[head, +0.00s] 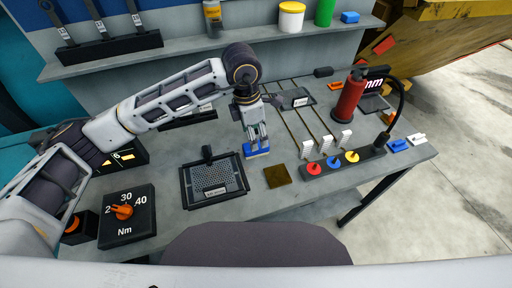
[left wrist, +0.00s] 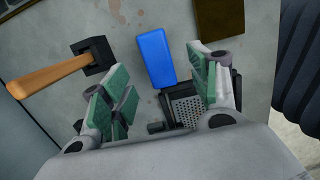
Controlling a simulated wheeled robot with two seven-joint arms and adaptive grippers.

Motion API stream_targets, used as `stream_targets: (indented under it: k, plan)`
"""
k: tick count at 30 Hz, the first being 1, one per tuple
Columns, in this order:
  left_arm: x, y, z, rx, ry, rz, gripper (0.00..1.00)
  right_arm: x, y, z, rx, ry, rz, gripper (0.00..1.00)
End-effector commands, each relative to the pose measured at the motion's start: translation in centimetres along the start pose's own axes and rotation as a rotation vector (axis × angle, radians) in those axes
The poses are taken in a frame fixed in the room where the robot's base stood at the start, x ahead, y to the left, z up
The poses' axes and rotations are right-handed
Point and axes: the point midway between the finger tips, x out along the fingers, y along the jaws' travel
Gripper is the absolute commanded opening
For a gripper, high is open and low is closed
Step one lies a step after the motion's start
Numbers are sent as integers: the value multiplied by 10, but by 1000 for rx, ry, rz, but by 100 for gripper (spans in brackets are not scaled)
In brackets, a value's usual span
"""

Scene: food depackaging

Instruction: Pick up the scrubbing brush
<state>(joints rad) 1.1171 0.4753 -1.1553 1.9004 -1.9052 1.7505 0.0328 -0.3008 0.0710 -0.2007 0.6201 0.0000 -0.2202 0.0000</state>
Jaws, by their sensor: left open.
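A small blue block (head: 257,151) lies on the grey workbench under my left gripper (head: 257,136). It matches the scrubbing brush by place, but no bristles can be made out. In the left wrist view the blue block (left wrist: 155,58) lies flat, just beyond and between the spread fingers. My left gripper (left wrist: 160,82) is open with nothing between its green pads, and its fingers point down at the block. In the head view the fingertips overlap the block, so contact cannot be told. My right gripper is not in view.
A black mesh tray (head: 188,188) is left of the block, and a brown square (head: 277,176) is right of it. A wooden-handled hammer (left wrist: 50,77) lies nearby in the left wrist view. A red cylinder (head: 350,97) and a button strip (head: 318,168) stand farther right.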

Motion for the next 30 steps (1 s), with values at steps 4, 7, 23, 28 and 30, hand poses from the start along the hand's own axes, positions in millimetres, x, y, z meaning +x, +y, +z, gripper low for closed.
stream_targets:
  k: [4, 7, 23, 28, 30]
  plan:
    - [15, 0, 0, 0, 0, -1, 61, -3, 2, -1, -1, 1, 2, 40]
    - [20, 0, 0, 0, 0, 1, 61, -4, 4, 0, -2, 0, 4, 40]
    - [27, 0, -1, 0, 1, -1, 61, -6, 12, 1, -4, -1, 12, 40]
    - [40, 2, -2, -1, 1, -2, 61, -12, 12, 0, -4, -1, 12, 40]
    - [48, 3, -3, -1, 2, -2, 61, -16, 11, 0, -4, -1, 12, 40]
